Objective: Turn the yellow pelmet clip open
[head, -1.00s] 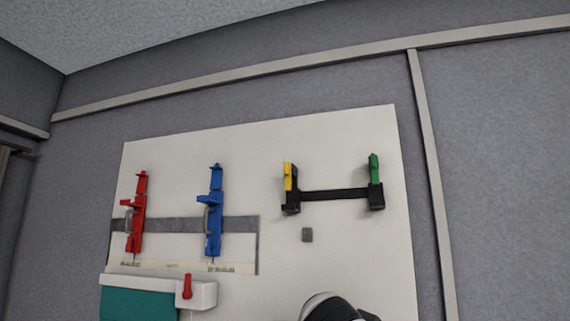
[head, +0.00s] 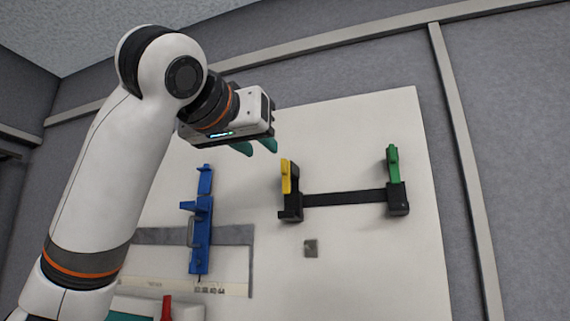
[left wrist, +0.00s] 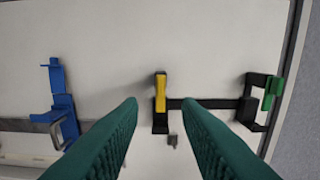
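The yellow pelmet clip (head: 287,177) stands upright on a black bracket (head: 290,207) at the left end of a black bar on the white board. My left gripper (head: 257,147) is up and to the left of the clip in the head view, apart from it. Its two green fingers are spread with nothing between them. In the left wrist view the yellow clip (left wrist: 160,93) shows beyond and between the fingertips (left wrist: 160,102). My right gripper is not in view.
A green clip (head: 393,163) sits at the bar's right end. A small grey square (head: 311,248) is below the bar. A red lever (head: 166,308) is at lower left. The board's upper right is clear.

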